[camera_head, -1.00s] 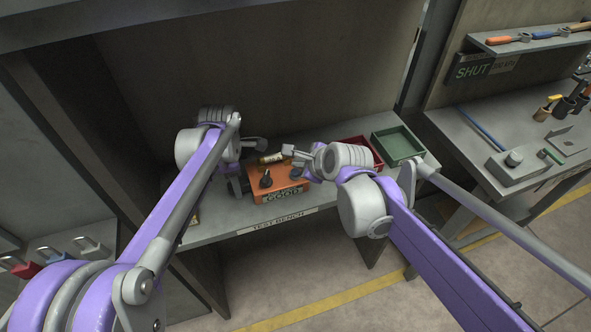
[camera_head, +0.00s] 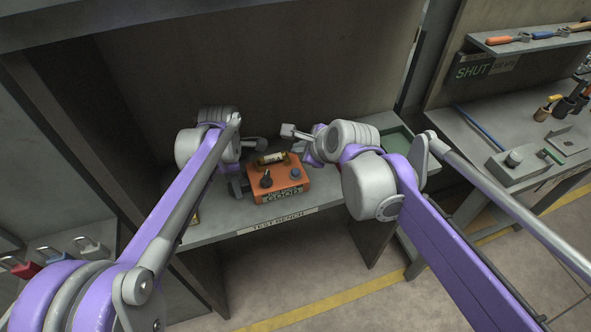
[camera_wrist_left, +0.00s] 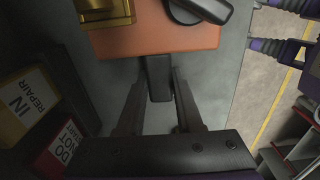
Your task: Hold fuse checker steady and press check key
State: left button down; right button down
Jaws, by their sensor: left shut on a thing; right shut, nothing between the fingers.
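The fuse checker (camera_head: 270,193) is an orange box on the test bench. It has a dark knob (camera_head: 265,181), a blue key (camera_head: 295,173) at its right and a front panel that seems to read GOOD (camera_head: 282,194). A brass-ended fuse (camera_head: 272,158) lies at its back. My left gripper (camera_head: 238,186) is at the box's left side; in the left wrist view its fingers (camera_wrist_left: 158,88) are shut on the checker's black handle (camera_wrist_left: 158,70). My right gripper (camera_head: 308,158) is shut and empty, behind and right of the blue key, apart from it.
A green bin (camera_head: 398,143) stands at the bench's right end, partly behind my right arm. The left wrist view shows a yellow IN REPAIR tag (camera_wrist_left: 25,105) and a red tag (camera_wrist_left: 62,145). Another bench (camera_head: 490,130) with tools is at the right.

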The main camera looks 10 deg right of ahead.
dwell(0.4)
pick_arm(q)
jog(key=shift+c, duration=2.4)
grip_release()
